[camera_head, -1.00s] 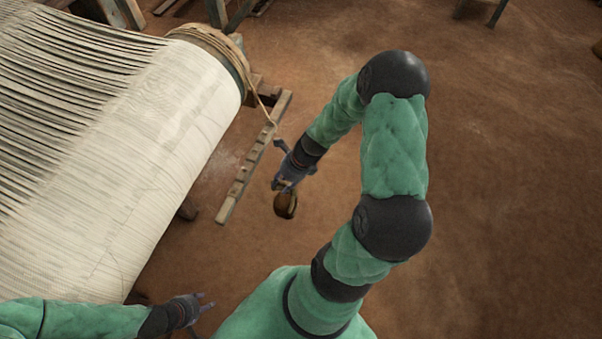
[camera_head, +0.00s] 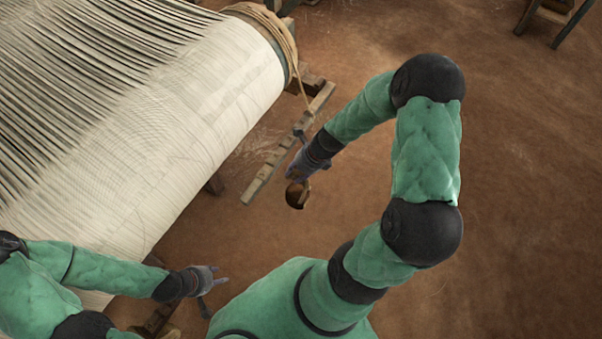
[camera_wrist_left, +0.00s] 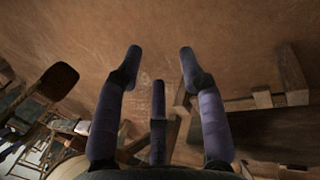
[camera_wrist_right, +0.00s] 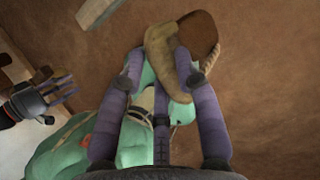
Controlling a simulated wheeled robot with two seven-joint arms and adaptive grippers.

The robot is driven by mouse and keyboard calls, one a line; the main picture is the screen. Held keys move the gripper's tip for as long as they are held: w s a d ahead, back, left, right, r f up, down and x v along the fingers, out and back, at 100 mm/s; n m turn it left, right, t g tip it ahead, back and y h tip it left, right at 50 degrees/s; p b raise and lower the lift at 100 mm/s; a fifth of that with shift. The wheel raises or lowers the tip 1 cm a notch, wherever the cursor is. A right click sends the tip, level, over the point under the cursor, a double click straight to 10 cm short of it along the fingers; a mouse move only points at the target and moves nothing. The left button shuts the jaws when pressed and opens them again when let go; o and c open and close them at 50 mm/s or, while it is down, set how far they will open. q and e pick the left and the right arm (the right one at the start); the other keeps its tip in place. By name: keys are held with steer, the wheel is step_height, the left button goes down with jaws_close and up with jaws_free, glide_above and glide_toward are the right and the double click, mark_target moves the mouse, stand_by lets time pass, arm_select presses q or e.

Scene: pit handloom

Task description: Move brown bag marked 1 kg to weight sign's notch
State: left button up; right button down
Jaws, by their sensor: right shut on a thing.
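The brown bag (camera_head: 297,195) hangs in my right gripper (camera_head: 297,175), above the floor. In the right wrist view the bag (camera_wrist_right: 203,36) shows a tan side and a dark brown face, with the fingers closed on its tan part. No 1 kg marking is readable. A notched wooden bar (camera_head: 270,168) lies left of the gripper, slanting below the loom roller, with rope near its upper end. The bag is to the right of the bar's lower end and looks apart from it. My left gripper (camera_head: 212,281) is open and empty at the lower left; its fingers (camera_wrist_left: 160,52) are spread.
The roller (camera_head: 225,110) with pale warp threads fills the upper left. A rope (camera_head: 290,50) winds round its end. Wooden frame pieces (camera_head: 160,315) stand near my left arm. The earthen floor to the right is clear, with a wooden stand (camera_head: 552,22) at top right.

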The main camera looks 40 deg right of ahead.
steer(key=shift+w+a+f+p, duration=0.1)
steer(key=shift+w+a+p, duration=0.5)
steer(key=shift+w, duration=1.3)
steer(key=shift+w+a+f+p, duration=0.15)
steer(key=shift+w+a, duration=0.8)
steer(key=shift+w, duration=0.95)
steer(key=shift+w+a+p, duration=0.45)
steer(key=shift+w+a, duration=0.35)
steer(key=shift+w, duration=1.1)
steer(key=shift+f+b, duration=0.7)
steer(key=shift+f, duration=0.5)
steer(key=shift+f, duration=0.3)
steer(key=c, duration=0.8)
jaws_free()
steer(key=shift+s+f, duration=0.1)
